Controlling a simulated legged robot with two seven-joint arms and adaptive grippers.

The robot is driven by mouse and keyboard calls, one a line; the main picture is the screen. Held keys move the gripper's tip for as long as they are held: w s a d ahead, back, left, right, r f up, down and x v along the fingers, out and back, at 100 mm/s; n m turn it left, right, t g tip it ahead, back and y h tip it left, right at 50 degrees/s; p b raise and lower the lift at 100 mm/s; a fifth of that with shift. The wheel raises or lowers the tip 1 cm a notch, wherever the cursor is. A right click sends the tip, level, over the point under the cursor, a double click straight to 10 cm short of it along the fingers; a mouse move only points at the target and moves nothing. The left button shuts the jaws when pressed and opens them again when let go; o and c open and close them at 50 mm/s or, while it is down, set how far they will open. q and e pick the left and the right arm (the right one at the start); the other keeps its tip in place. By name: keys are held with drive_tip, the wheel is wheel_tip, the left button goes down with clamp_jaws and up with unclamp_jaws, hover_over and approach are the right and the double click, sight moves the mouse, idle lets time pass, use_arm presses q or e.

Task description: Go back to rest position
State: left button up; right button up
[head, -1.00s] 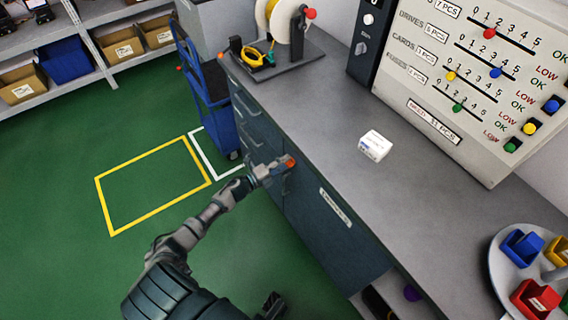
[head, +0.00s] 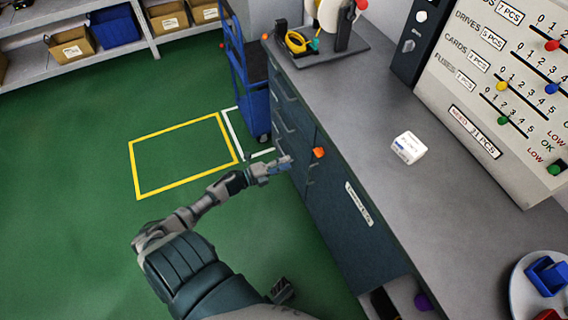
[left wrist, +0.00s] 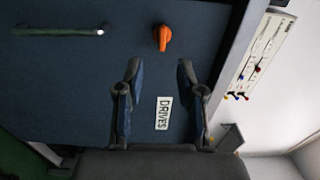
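My left gripper (head: 280,165) is at the front of the dark blue cabinet (head: 335,225), beside an orange knob (head: 319,152) and apart from it. In the left wrist view, its two fingers (left wrist: 160,78) stand apart with nothing between them. The orange knob (left wrist: 163,38) shows beyond the fingertips, and a white "DRIVES" label (left wrist: 163,113) shows on the cabinet face between the fingers. I cannot make out my right gripper.
The grey worktop (head: 375,120) holds a small white box (head: 409,147), a spool stand (head: 320,45) and a counting board (head: 500,85). A round tray (head: 520,290) with bins is at lower right. A blue cart (head: 247,90) stands beyond the cabinet. Green floor is clear at left.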

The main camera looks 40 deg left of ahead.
idle(0.4)
use_arm(q)
drive_tip(key=s+d+f+n+g+y+p, duration=0.25)
drive_tip(key=s+f+n+y, duration=0.2)
drive_tip(key=f+n, duration=0.35)
drive_tip(key=s+d+f+n+g+y+p, duration=0.2)
drive_tip(key=s+f+n+g+y, duration=0.3)
drive_tip(key=f, duration=0.6)
drive_tip(key=s+d+f+n+g+h+p, duration=0.1)
drive_tip(key=s+d+f+n+g, duration=0.2)
drive_tip(key=s+d, duration=0.4)
drive_tip(key=s+d+f+n+g+h+p, duration=0.2)
drive_tip(key=s+d+f+n+g, duration=0.2)
drive_tip(key=s, duration=1)
drive_tip(key=d+f, duration=0.2)
drive_tip(key=d, duration=0.2)
drive_tip(key=shift+d, duration=0.15)
use_arm(e)
drive_tip(key=s+f, duration=0.3)
drive_tip(key=f, duration=1.7)
drive_tip(key=shift+d+g, duration=0.15)
drive_tip(key=shift+g, duration=0.15)
drive_tip(key=shift+s, duration=0.1)
